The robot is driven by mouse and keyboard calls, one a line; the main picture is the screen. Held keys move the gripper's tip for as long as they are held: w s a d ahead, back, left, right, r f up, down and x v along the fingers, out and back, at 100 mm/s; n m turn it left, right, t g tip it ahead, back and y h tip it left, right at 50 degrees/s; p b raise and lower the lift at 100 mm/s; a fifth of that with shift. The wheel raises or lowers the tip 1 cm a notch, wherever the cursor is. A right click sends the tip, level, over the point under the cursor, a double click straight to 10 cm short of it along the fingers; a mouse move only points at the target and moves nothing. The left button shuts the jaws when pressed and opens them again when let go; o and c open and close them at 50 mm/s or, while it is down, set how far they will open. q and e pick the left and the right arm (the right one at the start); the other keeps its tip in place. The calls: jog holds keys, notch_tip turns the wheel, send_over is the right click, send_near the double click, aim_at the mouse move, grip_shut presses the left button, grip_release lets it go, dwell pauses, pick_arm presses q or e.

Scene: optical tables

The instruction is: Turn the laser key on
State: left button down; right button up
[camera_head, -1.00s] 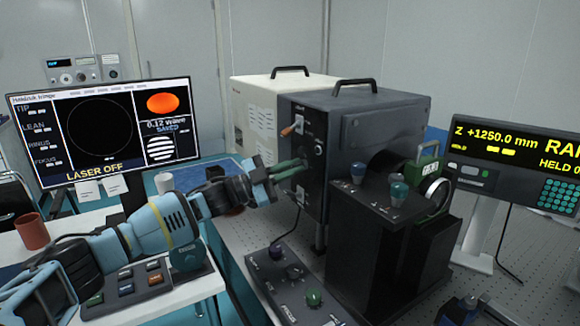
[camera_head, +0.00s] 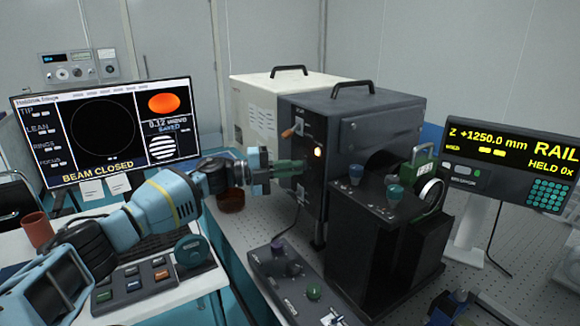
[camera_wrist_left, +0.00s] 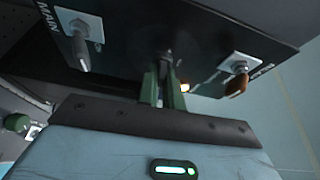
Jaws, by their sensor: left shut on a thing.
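The dark laser housing (camera_head: 350,125) stands on the optical table with its control panel facing my left arm. My left gripper (camera_head: 300,167) is at this panel, its green fingers shut on the laser key, which the fingers mostly hide. In the left wrist view the fingers (camera_wrist_left: 163,90) close around the key at the middle of the panel. A small indicator lamp (camera_head: 318,152) glows on the panel. The monitor (camera_head: 105,130) reads "BEAM CLOSED".
An orange-tipped lever (camera_head: 289,133) sits above the key and shows in the left wrist view (camera_wrist_left: 237,85), beside a grey toggle marked MAIN (camera_wrist_left: 83,55). A knob box (camera_head: 290,275), a reddish dish (camera_head: 231,200) and a cup (camera_head: 36,230) are nearby.

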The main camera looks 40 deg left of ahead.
pick_arm(q)
jog(key=shift+m, duration=0.4)
jog(key=c, duration=1.6)
grip_release()
jog(key=shift+o, duration=0.2)
jog(key=b+v, duration=0.1)
jog(key=v, duration=0.6)
jog(key=shift+s+a, duration=0.3)
jog(key=shift+s, duration=0.05)
